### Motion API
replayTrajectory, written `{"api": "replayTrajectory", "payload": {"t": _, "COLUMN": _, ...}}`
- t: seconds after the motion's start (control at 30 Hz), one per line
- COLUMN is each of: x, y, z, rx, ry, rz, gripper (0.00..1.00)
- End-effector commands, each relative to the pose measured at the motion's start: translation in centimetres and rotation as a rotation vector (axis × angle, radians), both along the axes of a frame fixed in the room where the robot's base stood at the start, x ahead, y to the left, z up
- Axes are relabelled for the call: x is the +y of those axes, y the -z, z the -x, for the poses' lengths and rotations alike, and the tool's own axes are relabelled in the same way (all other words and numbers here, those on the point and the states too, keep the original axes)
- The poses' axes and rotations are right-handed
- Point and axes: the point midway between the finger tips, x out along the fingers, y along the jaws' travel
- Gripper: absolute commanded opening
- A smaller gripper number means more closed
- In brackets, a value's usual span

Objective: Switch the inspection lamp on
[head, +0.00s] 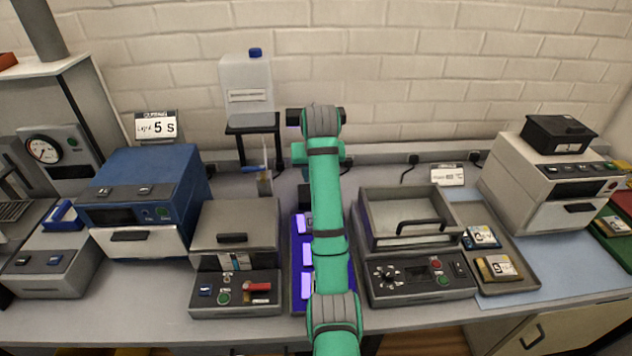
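A dark horizontal bar (294,117) shows on both sides of my green arm, with a violet tint at its left end. It may be the inspection lamp, but my arm covers its middle. Below it, a blue tray (299,305) holds several violet, glowing-looking pieces (306,254), partly hidden by my arm. I cannot make out a lamp switch. My arm reaches from the bottom centre up toward the wall. My gripper is hidden behind the arm, so its opening and any contact cannot be seen.
Left of the tray stands a grey lidded unit (235,222) with a red lever; right is an open-topped grey unit (405,212) with knobs. A blue oven (140,200) stands farther left, a white machine (550,185) farther right. A white jug (246,85) sits on a black stand behind.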

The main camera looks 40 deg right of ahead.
Motion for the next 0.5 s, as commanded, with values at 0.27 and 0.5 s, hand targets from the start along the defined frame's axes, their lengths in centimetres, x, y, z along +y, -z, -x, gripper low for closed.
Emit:
{"api": "replayTrajectory", "payload": {"t": 0.27, "x": 0.0, "y": -1.8, "z": 0.3, "rx": -0.011, "ry": 0.001, "rz": 0.007, "gripper": 0.36}}
{"api": "replayTrajectory", "payload": {"t": 0.5, "x": 0.4, "y": -2.2, "z": 0.8, "rx": -0.004, "ry": -0.001, "rz": 0.003, "gripper": 0.36}}
